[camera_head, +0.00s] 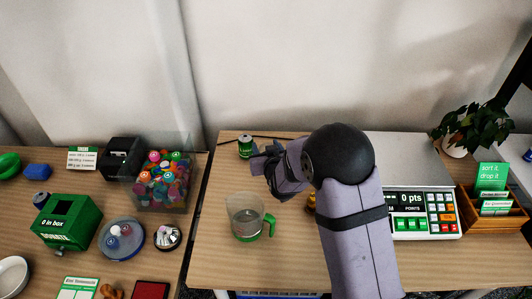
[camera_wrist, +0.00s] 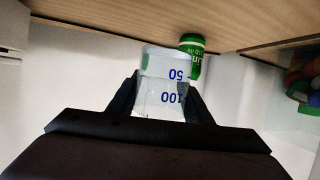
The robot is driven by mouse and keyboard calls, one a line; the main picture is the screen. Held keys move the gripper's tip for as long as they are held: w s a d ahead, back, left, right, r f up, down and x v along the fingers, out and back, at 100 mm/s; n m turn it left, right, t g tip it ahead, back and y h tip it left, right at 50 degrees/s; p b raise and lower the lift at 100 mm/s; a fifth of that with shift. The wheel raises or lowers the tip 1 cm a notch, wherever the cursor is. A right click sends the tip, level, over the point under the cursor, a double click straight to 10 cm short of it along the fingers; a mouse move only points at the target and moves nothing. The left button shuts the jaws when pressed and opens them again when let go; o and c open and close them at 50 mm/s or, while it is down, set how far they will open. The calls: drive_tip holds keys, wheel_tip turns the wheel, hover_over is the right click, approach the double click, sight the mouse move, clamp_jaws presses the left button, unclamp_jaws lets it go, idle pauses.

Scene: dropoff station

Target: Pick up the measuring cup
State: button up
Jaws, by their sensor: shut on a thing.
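In the wrist view, a clear measuring cup (camera_wrist: 162,88) with blue 50 and 100 marks sits between the dark fingers of my gripper (camera_wrist: 160,100). The marks appear upside down. The gripper is shut on the cup. In the camera_head view, my gripper (camera_head: 266,162) is at the back left of the right table, close to a green can (camera_head: 245,147); I cannot make out the held cup there. The can also shows just beyond the cup in the wrist view (camera_wrist: 192,44). I cannot tell whether the cup touches the table.
A clear jug with a green handle (camera_head: 245,218) stands in front of the gripper. To the right are a points register (camera_head: 425,210), a wooden tray (camera_head: 490,219) and a plant (camera_head: 470,125). The left table holds a green box (camera_head: 68,222) and a clear bin (camera_head: 163,182).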

drive_tip(key=shift+r, duration=1.7)
